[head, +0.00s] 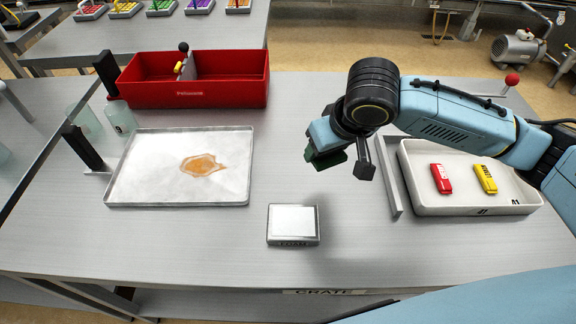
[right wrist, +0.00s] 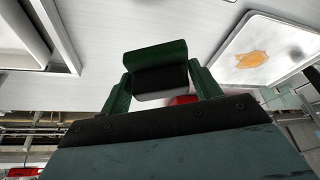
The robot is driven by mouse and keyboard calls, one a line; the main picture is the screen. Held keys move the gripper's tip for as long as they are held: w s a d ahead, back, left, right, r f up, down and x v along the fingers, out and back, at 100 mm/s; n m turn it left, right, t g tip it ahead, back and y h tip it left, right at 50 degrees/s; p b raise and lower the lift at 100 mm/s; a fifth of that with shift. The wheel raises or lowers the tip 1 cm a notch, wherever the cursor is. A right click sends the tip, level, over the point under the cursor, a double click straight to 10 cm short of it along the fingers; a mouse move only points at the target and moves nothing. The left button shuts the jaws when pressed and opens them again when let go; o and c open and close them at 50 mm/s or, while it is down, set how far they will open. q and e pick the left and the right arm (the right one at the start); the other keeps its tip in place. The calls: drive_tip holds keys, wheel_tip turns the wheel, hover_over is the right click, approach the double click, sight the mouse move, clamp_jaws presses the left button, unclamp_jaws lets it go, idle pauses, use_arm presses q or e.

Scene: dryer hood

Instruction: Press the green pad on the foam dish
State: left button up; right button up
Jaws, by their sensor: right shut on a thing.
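The foam dish (head: 293,224) is a small grey, square dish with a white top and a dark label on its front. It lies flat on the table near the front middle. My right gripper (head: 338,166) is shut on the green pad (head: 325,158). The pad is held in the air, apart from the dish, and appears behind and slightly right of it in the head view. In the right wrist view the green pad (right wrist: 156,54), with a dark part below its green edge, sits between the fingers. My left gripper is not in view.
A white tray (head: 458,210) holds a red and a yellow block at right, beside a grey upright strip. A metal tray (head: 140,165) with an orange stain lies at left. A red bin (head: 225,95) stands behind it. The table around the dish is clear.

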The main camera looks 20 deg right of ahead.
sight(288, 222)
use_arm(q)
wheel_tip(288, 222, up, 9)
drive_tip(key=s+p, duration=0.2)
drive_tip(key=p, duration=0.7)
use_arm(e)
drive_tip(key=s+a+f+n+g+y, duration=0.25)
drive_tip(key=s+a+n, duration=0.55)
drive_tip(key=n, duration=0.5)
use_arm(q)
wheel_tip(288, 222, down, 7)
drive_tip(key=b, duration=0.8)
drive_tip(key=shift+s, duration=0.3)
use_arm(e)
drive_tip(key=shift+g+y, duration=0.45)
drive_tip(key=x, duration=0.3)
drive_tip(key=d+x, duration=0.1)
drive_tip(key=x, duration=0.1)
drive_tip(key=shift+w+a+f, duration=0.1)
drive_tip(key=shift+w+f, duration=0.05)
drive_tip(key=shift+f, duration=0.15)
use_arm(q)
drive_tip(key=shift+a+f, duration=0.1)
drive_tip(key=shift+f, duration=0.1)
use_arm(e)
drive_tip(key=shift+f, duration=0.5)
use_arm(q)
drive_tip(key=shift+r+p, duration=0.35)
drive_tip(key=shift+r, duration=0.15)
use_arm(e)
drive_tip(key=shift+f, duration=0.15)
